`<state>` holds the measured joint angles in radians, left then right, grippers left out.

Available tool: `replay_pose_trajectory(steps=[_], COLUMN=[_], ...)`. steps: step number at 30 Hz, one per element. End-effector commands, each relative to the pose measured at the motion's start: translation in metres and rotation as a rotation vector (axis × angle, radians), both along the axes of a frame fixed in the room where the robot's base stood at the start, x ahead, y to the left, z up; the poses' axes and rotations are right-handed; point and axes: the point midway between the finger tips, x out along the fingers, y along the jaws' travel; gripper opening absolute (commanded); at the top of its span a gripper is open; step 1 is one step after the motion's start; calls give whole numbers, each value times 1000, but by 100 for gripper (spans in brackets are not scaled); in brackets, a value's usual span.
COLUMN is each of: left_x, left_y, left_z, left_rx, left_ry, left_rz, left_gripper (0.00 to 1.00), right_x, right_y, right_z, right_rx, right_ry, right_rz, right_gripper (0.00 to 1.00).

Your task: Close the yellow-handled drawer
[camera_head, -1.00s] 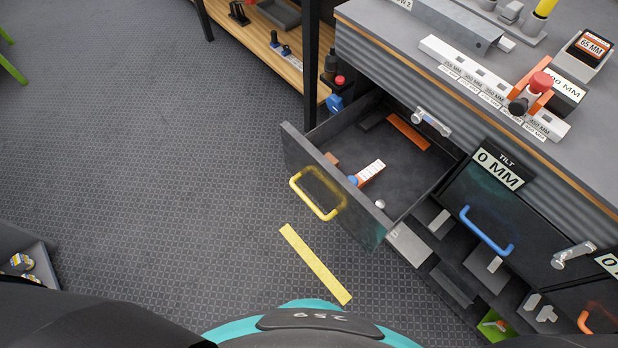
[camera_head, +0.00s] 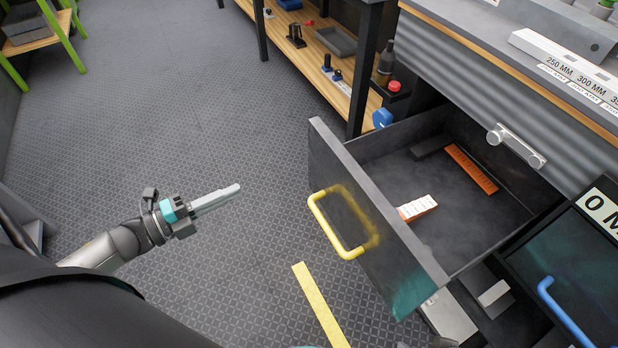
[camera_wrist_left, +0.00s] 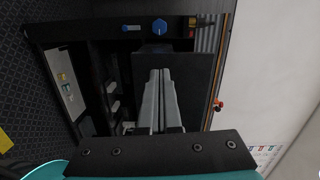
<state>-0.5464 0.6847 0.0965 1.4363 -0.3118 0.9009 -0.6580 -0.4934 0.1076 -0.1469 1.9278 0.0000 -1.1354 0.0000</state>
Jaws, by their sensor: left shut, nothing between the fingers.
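The yellow-handled drawer (camera_head: 372,205) stands pulled out of the bench in the head view, its dark front facing the open floor. Its yellow handle (camera_head: 340,226) is a bent bar on that front. An orange strip and an orange-and-white piece lie in the drawer. My left gripper (camera_head: 238,188) is shut and empty, left of the handle and apart from it, with its fingers pointing right toward the drawer front. The shut fingers also show in the left wrist view (camera_wrist_left: 161,74), before dark surfaces I cannot identify surely. My right gripper is not in view.
A yellow strip (camera_head: 320,306) lies on the floor below the handle. A blue-handled drawer front (camera_head: 572,275) is at the lower right. A wooden shelf (camera_head: 310,50) with dark legs stands behind the drawer. The floor between gripper and drawer is clear.

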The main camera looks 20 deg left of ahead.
Motion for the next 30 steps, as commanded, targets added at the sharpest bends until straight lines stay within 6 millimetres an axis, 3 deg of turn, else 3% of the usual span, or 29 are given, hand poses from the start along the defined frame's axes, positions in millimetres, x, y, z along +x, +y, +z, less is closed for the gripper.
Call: replay_pose_trajectory(steps=[8,24,30], left_x=[3,79,96], left_y=[-16,-74,-87], left_z=[13,12,12], left_rx=[42,40,40], left_ry=[-83,-83,-81], left_rz=[-91,-88,-86], left_gripper=[0,0,0], right_x=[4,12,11], right_y=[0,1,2], right_z=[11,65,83], right_rx=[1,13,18], right_ry=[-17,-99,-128], right_rz=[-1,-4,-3], right_gripper=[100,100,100])
